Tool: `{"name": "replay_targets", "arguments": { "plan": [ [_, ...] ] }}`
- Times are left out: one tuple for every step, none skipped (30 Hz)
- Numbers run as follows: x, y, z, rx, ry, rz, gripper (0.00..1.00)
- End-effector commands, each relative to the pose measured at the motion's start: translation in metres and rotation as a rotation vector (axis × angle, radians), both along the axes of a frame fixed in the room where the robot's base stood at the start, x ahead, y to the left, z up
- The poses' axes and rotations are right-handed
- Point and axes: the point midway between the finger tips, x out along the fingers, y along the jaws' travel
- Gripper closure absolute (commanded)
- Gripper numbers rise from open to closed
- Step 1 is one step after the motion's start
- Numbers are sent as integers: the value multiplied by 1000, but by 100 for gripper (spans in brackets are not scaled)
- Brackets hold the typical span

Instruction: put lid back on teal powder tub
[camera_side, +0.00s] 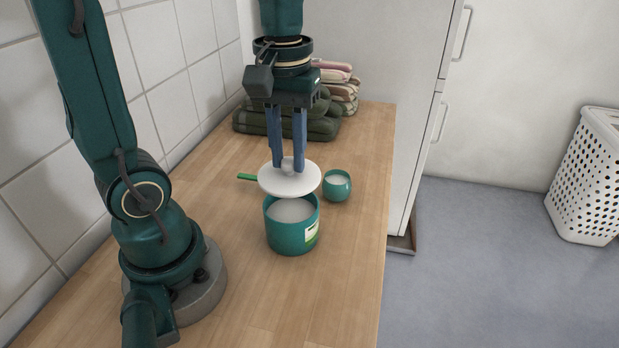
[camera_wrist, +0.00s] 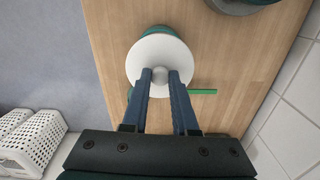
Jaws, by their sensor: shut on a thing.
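The teal powder tub (camera_side: 290,236) stands upright and open on the wooden counter, with white powder visible inside and a label on its side. My gripper (camera_side: 288,168) is shut on the knob of the round white lid (camera_side: 303,184). In the side view the lid appears above the tub's back edge, apart from it. In the wrist view the lid (camera_wrist: 143,68) hides most of the tub (camera_wrist: 160,30), whose teal edge shows beyond the lid. The knob is between my fingertips (camera_wrist: 160,76).
A small teal cup (camera_side: 337,187) with white contents stands close behind the tub at right. A green handle (camera_side: 246,177) shows left of the lid. Folded towels (camera_side: 300,122) lie at the back. The counter (camera_side: 345,270) is clear in front.

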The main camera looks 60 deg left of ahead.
Motion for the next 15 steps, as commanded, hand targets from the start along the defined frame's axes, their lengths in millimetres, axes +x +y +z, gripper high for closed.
{"name": "replay_targets", "arguments": {
  "plan": [
    [-1,0,-5,-1,4,-1,100],
    [0,0,-8,-1,4,-1,100],
    [0,0,-12,-1,4,-1,100],
    [-1,0,-15,-1,4,-1,100],
    [-1,0,-18,-1,4,-1,100],
    [-1,0,-21,-1,4,-1,100],
    [-1,0,-24,-1,4,-1,100],
    [0,0,-27,0,4,-2,100],
    [0,0,-30,0,4,-2,100],
    [0,0,-32,0,4,-2,100],
    [0,0,-34,-1,4,-2,100],
    [0,0,-36,-1,2,-2,100],
    [0,0,-38,-1,2,-2,100],
    [0,0,-39,-1,3,-2,100],
    [0,0,-40,-1,2,-2,100]
  ]
}}
